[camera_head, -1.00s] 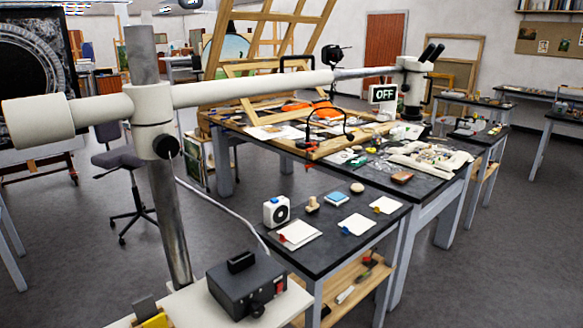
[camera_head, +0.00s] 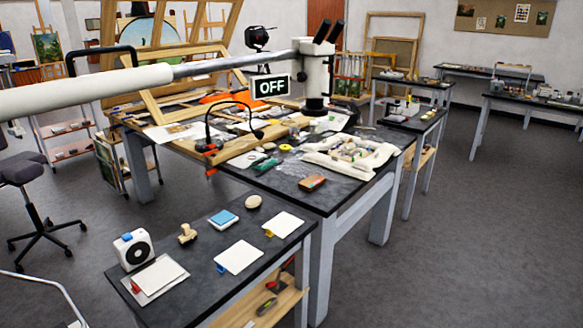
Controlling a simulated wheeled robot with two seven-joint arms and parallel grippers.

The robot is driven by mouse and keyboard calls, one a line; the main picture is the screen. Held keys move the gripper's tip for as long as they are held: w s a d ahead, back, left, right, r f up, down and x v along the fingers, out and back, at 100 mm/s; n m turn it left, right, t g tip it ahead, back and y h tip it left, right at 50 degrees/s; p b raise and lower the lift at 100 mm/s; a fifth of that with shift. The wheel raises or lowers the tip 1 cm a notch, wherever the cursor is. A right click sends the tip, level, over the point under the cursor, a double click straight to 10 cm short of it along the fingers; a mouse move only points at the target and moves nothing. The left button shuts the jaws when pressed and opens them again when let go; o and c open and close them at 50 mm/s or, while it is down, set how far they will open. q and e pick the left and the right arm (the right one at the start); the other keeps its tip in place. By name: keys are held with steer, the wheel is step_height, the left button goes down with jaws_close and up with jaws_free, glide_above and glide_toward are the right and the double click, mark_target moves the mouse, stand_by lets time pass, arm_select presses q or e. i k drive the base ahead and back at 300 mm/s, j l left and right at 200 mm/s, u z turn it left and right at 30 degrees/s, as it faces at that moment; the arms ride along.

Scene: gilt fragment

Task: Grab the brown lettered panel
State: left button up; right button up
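A small reddish-brown block (camera_head: 312,183) lies flat near the front right edge of the large dark worktable (camera_head: 292,172). It may be the brown lettered panel, but it is too small for me to tell any lettering. Neither of my grippers is in view.
A boom microscope (camera_head: 316,72) reaches over the worktable, with an OFF sign (camera_head: 272,86) beside it. A lower table (camera_head: 196,262) in front holds a white boxy device (camera_head: 134,250) and several cards. Grey floor (camera_head: 470,230) is free at the right.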

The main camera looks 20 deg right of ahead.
mark_target(313, 181)
steer(key=i+l, duration=0.2)
steer(key=l, duration=0.25)
steer(key=i+l, duration=0.15)
steer(key=l, duration=0.3)
steer(key=i+l, duration=0.2)
steer(key=l, duration=0.25)
steer(key=i+l, duration=0.2)
steer(key=l, duration=0.2)
steer(key=i+l, duration=0.2)
steer(key=l, duration=0.25)
steer(key=i+l, duration=0.15)
steer(key=l, duration=0.3)
steer(key=i+l, duration=0.2)
steer(key=l, duration=0.25)
steer(key=i+l, duration=0.2)
steer(key=l, duration=0.25)
